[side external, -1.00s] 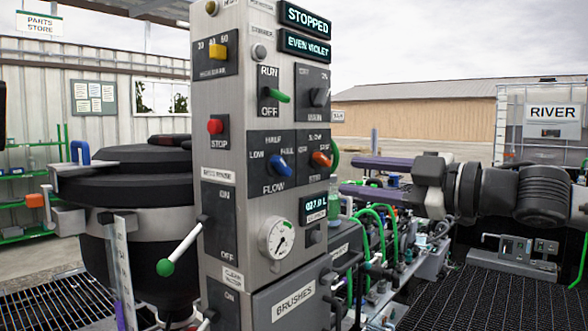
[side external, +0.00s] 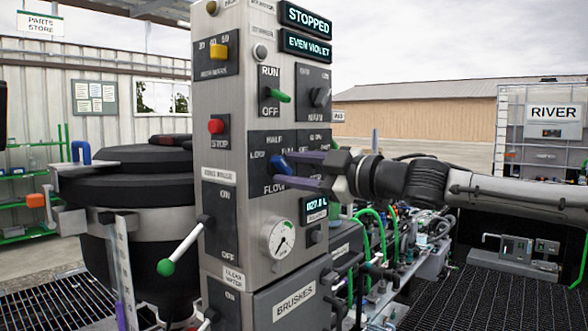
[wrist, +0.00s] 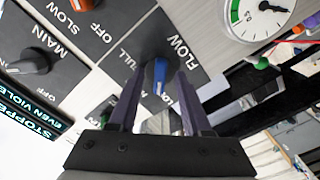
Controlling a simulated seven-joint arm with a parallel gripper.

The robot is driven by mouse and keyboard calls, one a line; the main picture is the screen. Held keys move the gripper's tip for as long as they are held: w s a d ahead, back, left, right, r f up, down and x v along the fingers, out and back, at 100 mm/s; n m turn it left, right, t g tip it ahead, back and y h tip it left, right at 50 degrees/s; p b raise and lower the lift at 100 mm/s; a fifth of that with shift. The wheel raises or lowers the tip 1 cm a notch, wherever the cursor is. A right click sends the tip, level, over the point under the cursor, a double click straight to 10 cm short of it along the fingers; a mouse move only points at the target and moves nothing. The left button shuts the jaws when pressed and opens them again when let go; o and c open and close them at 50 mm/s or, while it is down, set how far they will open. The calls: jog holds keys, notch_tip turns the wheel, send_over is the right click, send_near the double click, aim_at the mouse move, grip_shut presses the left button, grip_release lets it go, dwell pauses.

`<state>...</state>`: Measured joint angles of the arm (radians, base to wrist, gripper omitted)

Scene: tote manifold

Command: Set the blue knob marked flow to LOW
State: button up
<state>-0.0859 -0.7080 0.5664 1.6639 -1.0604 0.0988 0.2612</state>
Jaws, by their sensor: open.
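The blue flow knob (side external: 281,164) sits on a dark plate on the grey control column, with LOW at its left, HALF above and FLOW below. In the wrist view the blue knob (wrist: 160,77) stands between my two purple fingers. My gripper (side external: 284,169) is open, its fingers reaching in from the right above and below the knob. In the wrist view a gap shows on each side between the knob and my gripper (wrist: 159,90). I cannot tell which mark the knob points to. The HALF and FULL labels are partly blurred or covered.
Close by are a green RUN/OFF lever (side external: 278,96), a black MAIN knob (side external: 320,97), a red STOP button (side external: 216,126) and a round gauge (side external: 278,238). My fingers hide the orange knob at the right. A white-armed lever (side external: 184,248) juts out at the lower left.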

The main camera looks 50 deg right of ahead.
jog(key=shift+w, duration=0.1)
grip_shut()
dwell(0.4)
jog(key=shift+n, duration=1.5)
grip_release()
jog(key=s, duration=1.3)
jog(key=shift+s, duration=0.4)
